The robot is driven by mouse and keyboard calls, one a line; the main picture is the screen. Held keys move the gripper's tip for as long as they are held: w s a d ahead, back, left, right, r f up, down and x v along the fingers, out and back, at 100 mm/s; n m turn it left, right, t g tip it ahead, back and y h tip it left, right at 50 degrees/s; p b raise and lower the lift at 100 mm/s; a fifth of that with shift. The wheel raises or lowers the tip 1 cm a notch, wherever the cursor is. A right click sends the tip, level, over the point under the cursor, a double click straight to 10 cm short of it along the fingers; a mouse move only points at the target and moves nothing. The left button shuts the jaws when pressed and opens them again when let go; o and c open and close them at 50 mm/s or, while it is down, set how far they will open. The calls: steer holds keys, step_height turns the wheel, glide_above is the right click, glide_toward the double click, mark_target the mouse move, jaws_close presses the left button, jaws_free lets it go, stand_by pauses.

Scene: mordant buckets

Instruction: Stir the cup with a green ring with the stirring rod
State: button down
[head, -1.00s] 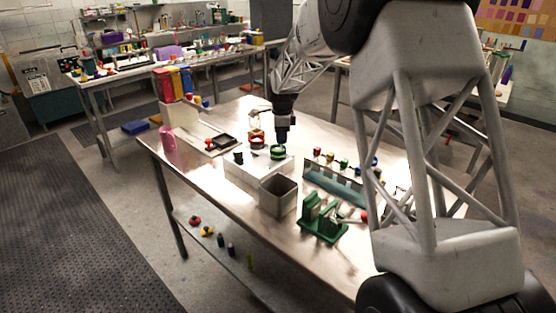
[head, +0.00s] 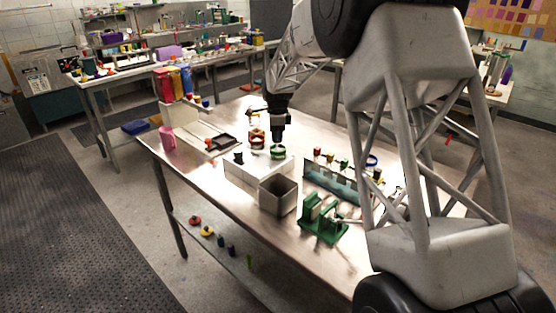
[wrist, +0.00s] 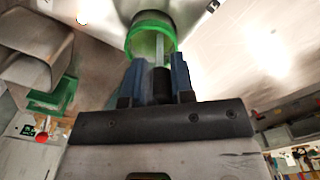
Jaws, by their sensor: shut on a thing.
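The cup with a green ring (head: 278,154) stands on a white block (head: 245,172) on the metal table. My gripper (head: 278,138) is directly above it, pointing down. In the wrist view, my gripper's blue fingers (wrist: 160,82) are shut on the black handle of the stirring rod (wrist: 159,50). The rod's pale shaft runs to the green-ringed cup (wrist: 137,36) and appears to be inside it. I cannot tell how deep its tip is. A cup with a red ring (head: 257,143) stands just behind and left of the green-ringed one.
A grey square bin (head: 278,196) stands in front of the block. A green stand (head: 322,222) and a rack with several coloured knobs (head: 335,182) are to the right. A pink cup (head: 168,138) stands at the table's left end. The front left tabletop is clear.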

steer(key=shift+s+a, duration=0.1)
steer(key=shift+a, duration=0.2)
steer(key=shift+s, duration=0.15)
steer(key=shift+s+a, duration=0.15)
steer(key=shift+s, duration=0.3)
steer(key=shift+s, duration=0.1)
steer(key=shift+s+d, duration=0.4)
steer(key=shift+d, duration=0.05)
steer(key=shift+d, duration=0.1)
stand_by(0.4)
steer(key=shift+w+d, duration=0.2)
steer(key=shift+d, duration=0.35)
